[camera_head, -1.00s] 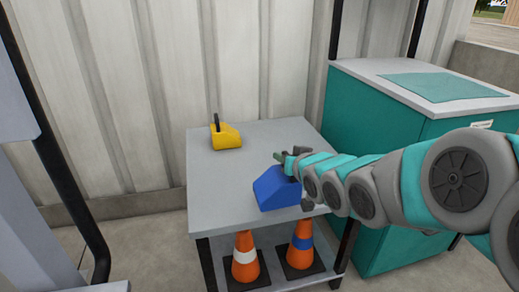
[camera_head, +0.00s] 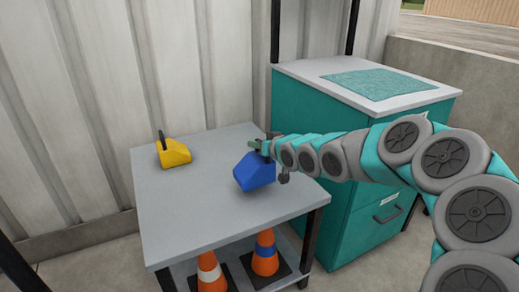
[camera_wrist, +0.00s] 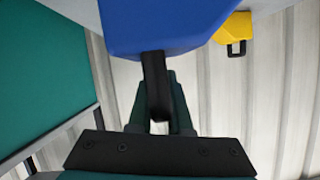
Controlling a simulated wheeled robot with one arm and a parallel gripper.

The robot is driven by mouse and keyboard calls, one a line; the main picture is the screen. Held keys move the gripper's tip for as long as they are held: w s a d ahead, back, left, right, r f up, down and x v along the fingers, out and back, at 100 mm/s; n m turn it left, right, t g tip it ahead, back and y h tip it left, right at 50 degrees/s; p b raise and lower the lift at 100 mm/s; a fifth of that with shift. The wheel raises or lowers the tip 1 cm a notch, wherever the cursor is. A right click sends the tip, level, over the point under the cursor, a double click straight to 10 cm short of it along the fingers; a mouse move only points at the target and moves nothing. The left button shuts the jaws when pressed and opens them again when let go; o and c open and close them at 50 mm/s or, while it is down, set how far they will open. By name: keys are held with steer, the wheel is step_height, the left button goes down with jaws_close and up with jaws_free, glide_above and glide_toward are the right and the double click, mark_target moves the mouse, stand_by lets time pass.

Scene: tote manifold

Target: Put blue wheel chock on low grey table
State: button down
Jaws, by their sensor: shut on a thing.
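The blue wheel chock (camera_head: 255,172) is held by my gripper (camera_head: 265,147) over the right part of the low grey table (camera_head: 190,215). The chock looks tilted, and I cannot tell whether it touches the table top. In the wrist view the blue chock (camera_wrist: 165,22) fills the top, and my gripper (camera_wrist: 160,118) is shut on its black handle (camera_wrist: 155,80). The chock hides part of the table top behind it.
A yellow wheel chock (camera_head: 174,153) stands at the table's back left. Orange cones (camera_head: 265,255) stand on the lower shelf. A teal cabinet (camera_head: 350,215) with a grey top is close on the right. A corrugated wall is behind. The table's front left is clear.

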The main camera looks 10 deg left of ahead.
steer(key=shift+w+d+r, duration=0.1)
steer(key=shift+w+d, duration=0.1)
steer(key=shift+w, duration=0.5)
steer(key=shift+w+d+f, duration=0.15)
steer(key=shift+w+f, duration=0.05)
steer(key=shift+f, duration=0.05)
step_height(320, 180, down, 4)
steer(key=shift+r, duration=0.3)
steer(key=c, duration=0.8)
jaws_free()
steer(key=shift+c, duration=0.2)
